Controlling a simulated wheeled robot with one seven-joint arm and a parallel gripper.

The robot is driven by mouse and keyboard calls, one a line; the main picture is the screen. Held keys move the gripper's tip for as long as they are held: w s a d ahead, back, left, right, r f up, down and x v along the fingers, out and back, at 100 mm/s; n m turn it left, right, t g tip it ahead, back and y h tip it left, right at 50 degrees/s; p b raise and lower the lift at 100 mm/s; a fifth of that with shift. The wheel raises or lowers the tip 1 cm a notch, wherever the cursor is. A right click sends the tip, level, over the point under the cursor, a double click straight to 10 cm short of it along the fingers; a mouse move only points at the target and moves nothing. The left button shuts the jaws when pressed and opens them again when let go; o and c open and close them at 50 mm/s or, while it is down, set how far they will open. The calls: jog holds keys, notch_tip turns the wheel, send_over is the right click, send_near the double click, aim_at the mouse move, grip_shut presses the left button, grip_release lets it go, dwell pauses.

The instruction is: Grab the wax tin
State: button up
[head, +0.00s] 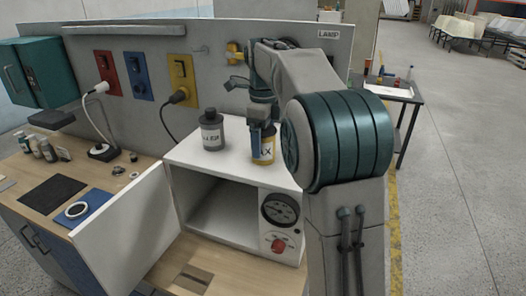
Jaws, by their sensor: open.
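My gripper (261,137) is open and points down at the tin. One finger shows in front of the tin's left side and covers part of its label. The other finger is hidden, and I cannot tell whether either finger touches the tin. The tin's top is hidden by my gripper.
The box's door (125,235) is open to the left. A grey panel (215,65) with sockets rises behind. Small bottles (40,147) stand at the bench's left.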

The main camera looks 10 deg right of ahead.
jog(key=shift+c, duration=0.3)
jog(key=c, duration=1.5)
jog(key=shift+c, duration=1)
jog(key=shift+r, duration=0.1)
